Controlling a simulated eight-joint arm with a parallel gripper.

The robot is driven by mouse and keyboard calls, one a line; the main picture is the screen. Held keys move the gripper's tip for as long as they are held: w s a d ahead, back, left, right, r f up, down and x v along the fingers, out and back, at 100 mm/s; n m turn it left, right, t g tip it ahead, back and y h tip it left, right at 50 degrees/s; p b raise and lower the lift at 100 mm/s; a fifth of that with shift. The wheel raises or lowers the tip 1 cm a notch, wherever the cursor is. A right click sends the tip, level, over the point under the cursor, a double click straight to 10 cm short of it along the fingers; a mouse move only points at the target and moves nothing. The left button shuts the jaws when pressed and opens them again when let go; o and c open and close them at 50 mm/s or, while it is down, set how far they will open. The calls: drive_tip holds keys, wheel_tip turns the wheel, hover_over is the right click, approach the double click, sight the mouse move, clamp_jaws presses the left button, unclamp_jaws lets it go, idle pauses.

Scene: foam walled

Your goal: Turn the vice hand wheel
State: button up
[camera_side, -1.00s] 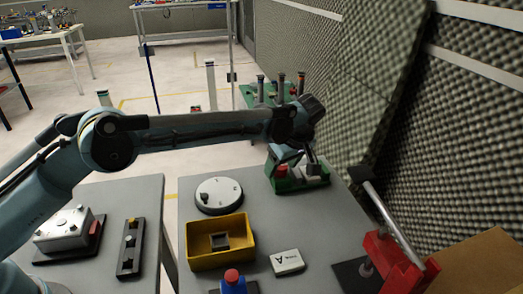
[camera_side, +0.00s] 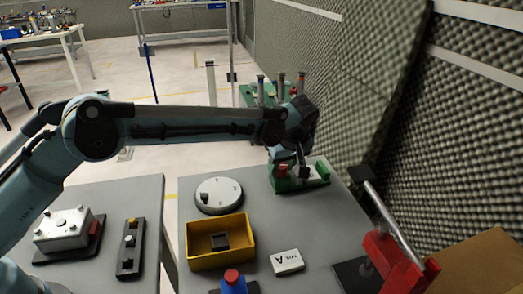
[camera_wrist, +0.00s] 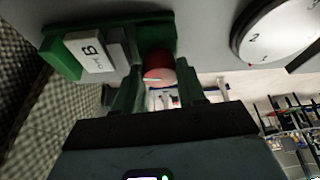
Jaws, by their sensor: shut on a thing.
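The vice is a green-bodied fixture (camera_side: 316,178) near the back of the right table, also at the top of the wrist view (camera_wrist: 155,28). Its hand wheel, round and red with a pale part and a white mark, shows in the wrist view (camera_wrist: 155,64). A white block marked B (camera_wrist: 91,54) sits in the vice beside a grey jaw. My gripper (camera_wrist: 158,76) is shut on the wheel, one green finger on each side. In the side view my gripper (camera_side: 291,160) is at the vice's left end and partly hides it.
A white numbered dial (camera_side: 218,193), a yellow bin (camera_side: 216,257) and a block marked A (camera_side: 287,261) stand in front of the vice. A red fixture with a metal lever (camera_side: 393,260) is at right. Foam walls (camera_side: 470,140) rise close on the right.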

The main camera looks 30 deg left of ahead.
drive_tip(key=m+h, duration=0.1)
drive_tip(key=m, duration=0.2)
drive_tip(key=m+t+h, duration=0.1)
drive_tip(key=m, duration=0.2)
drive_tip(key=shift+s+a, duration=0.15)
drive_tip(key=m, duration=0.2)
drive_tip(key=m+h, duration=0.1)
drive_tip(key=m, duration=0.1)
drive_tip(key=m+h, duration=0.1)
drive_tip(key=m, duration=0.1)
drive_tip(key=shift+a+m+t, duration=0.25)
drive_tip(key=shift+m+t, duration=0.05)
drive_tip(key=shift+m, duration=0.1)
drive_tip(key=m+h, duration=0.1)
drive_tip(key=m, duration=0.2)
drive_tip(key=m+g+h, duration=0.1)
drive_tip(key=m, duration=0.2)
drive_tip(key=shift+a+h, duration=0.15)
drive_tip(key=shift+h, duration=0.15)
drive_tip(key=m+g, duration=0.1)
drive_tip(key=m, duration=0.2)
drive_tip(key=m+h, duration=0.1)
drive_tip(key=m, duration=0.1)
drive_tip(key=shift+w+m+g, duration=0.2)
drive_tip(key=shift+m+g, duration=0.2)
drive_tip(key=o, duration=1.1)
drive_tip(key=shift+c, duration=0.2)
